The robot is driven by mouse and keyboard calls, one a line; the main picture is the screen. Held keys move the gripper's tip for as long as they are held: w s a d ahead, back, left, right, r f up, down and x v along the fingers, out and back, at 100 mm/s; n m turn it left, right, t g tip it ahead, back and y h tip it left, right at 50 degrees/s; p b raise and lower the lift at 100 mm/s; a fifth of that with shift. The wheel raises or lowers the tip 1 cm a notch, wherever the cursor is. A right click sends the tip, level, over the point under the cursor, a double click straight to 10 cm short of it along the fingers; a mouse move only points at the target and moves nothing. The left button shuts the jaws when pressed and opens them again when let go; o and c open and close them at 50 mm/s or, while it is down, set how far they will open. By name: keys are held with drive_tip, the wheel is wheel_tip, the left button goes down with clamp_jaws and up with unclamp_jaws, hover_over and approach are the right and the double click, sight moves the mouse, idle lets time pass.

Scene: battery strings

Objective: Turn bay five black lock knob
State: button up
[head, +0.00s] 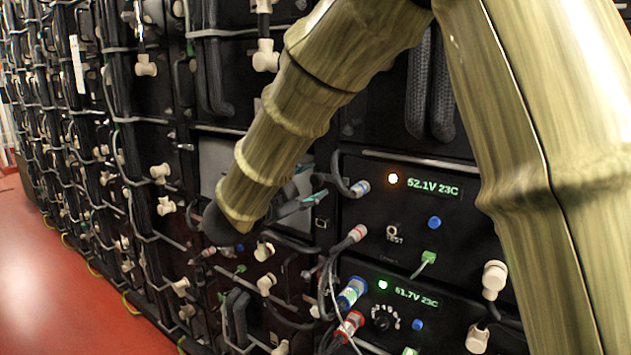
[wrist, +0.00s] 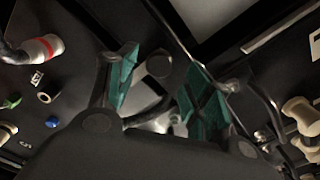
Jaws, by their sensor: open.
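My gripper (head: 312,192) is open, with teal finger pads, in front of the rack beside a grey panel (head: 214,160). In the wrist view the open fingers (wrist: 162,95) stand on either side of a pale grey part, which is partly hidden; I cannot tell what it is. A black rotary knob (head: 382,318) with white marks around it sits on the lower module, below and right of the gripper. I cannot tell whether it is the bay five lock knob. No other black lock knob shows clearly.
Cables with a red-banded plug (head: 357,233) and a blue connector (head: 352,292) hang near the gripper. White fittings (head: 494,277) stick out. Red floor (head: 70,290) is clear at left.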

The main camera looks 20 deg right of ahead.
drive_tip(key=v, duration=0.8)
drive_tip(key=shift+f, duration=0.15)
drive_tip(key=shift+a, duration=0.1)
